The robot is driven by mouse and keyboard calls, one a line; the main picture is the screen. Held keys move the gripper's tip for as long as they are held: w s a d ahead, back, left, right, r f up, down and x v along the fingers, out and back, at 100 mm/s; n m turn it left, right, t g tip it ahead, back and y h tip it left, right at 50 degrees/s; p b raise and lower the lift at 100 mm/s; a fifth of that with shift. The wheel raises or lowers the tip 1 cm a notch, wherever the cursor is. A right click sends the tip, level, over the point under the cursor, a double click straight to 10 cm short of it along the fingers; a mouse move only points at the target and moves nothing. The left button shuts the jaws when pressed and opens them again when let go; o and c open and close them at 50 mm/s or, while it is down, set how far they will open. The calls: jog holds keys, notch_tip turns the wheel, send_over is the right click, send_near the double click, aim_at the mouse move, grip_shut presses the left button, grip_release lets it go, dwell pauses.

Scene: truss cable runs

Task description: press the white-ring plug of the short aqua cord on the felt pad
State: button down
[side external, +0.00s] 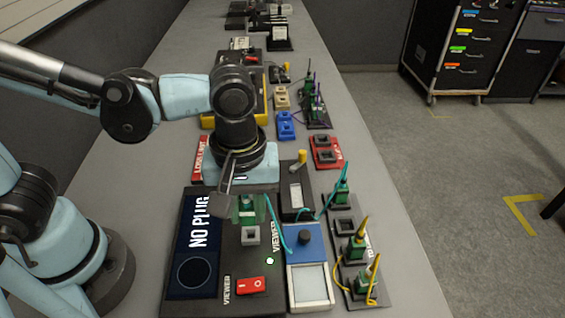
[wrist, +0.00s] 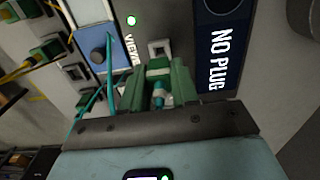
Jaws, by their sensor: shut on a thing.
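My gripper (side external: 248,209) is shut on a green plug with an aqua cord, above the black viewer unit. In the wrist view the plug (wrist: 158,68) sits between my green jaws (wrist: 158,88); a white ring on it is not clear. The aqua cord (side external: 283,238) loops right toward another green plug (side external: 341,192) in the rack. A pale pad in a white frame (side external: 309,286), probably the felt pad, lies right of the viewer, in front of a blue block with a dark knob (side external: 304,238). The held plug is apart from this pad.
A grey square socket (side external: 250,236) stands on the viewer just below the plug. A red switch (side external: 253,286) and a dark NO PLUG plate (side external: 193,240) are beside it. A black rack with yellow-corded plugs (side external: 358,247) is at right. Blue and red sockets stand behind.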

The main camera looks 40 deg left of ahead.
jog(key=shift+r, duration=0.4)
jog(key=shift+d, duration=0.1)
jog(key=shift+w+d, duration=0.1)
jog(key=shift+d, duration=0.25)
jog(key=d+m, duration=0.1)
jog(key=d, duration=0.2)
jog(key=d+f+m, duration=0.1)
jog(key=d, duration=0.3)
jog(key=d+m, duration=0.2)
jog(key=d, duration=0.2)
jog(key=shift+w+f, duration=0.15)
jog(key=shift+d+f, duration=0.15)
jog(key=shift+f, duration=2.25)
jog(key=shift+f, duration=0.2)
